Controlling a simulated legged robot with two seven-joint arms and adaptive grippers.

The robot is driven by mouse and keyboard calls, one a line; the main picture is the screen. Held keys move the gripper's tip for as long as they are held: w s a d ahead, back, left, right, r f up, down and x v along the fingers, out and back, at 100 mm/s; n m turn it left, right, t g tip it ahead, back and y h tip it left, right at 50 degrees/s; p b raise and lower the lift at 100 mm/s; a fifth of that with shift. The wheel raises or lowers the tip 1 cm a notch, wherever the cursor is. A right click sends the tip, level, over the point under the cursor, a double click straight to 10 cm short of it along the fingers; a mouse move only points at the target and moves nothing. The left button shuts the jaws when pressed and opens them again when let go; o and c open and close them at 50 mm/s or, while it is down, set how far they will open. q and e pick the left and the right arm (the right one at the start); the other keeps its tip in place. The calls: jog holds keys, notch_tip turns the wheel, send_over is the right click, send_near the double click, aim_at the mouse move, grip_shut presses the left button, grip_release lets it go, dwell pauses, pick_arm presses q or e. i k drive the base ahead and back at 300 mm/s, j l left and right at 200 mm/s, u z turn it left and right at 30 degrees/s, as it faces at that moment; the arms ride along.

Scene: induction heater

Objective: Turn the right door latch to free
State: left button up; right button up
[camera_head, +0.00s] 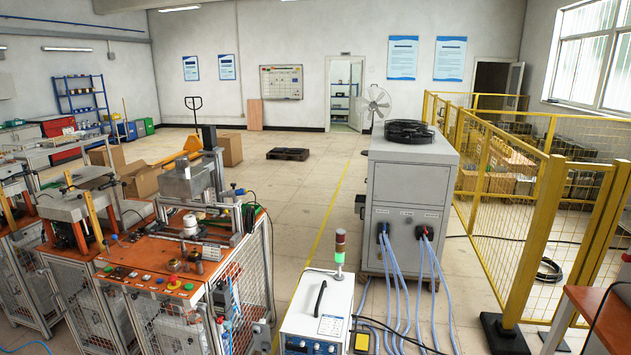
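I cannot make out a door latch for certain in the head view. The orange-topped workstation (135,254) at the left has wire-mesh panels (257,283) below its top, with small grey fittings (262,331) near its lower right corner; I cannot tell whether any is the latch. A white box unit (318,304) with a black handle stands at the bottom centre, its lower part cut off by the picture edge. Neither of my grippers shows.
A grey cabinet (408,190) with blue hoses (395,295) stands right of centre. Yellow fencing (540,235) runs along the right, and an orange-topped table (608,318) is at the lower right corner. The floor (312,205) between workstation and cabinet is open.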

aim_at(201, 310)
jog(key=j+z, duration=0.2)
jog(key=j, duration=1.6)
jog(key=i+j, duration=0.15)
jog(key=j, duration=0.2)
jog(key=i+j, duration=0.15)
jog(key=j, duration=0.2)
jog(key=i+j+z, duration=0.1)
jog(key=j, duration=0.25)
jog(key=i+j, duration=0.15)
jog(key=j, duration=0.25)
jog(key=i+j, duration=0.1)
jog(key=j, duration=0.25)
jog(key=i+j+z, duration=0.1)
jog(key=j, duration=0.25)
jog(key=i+j, duration=0.15)
jog(key=j, duration=0.25)
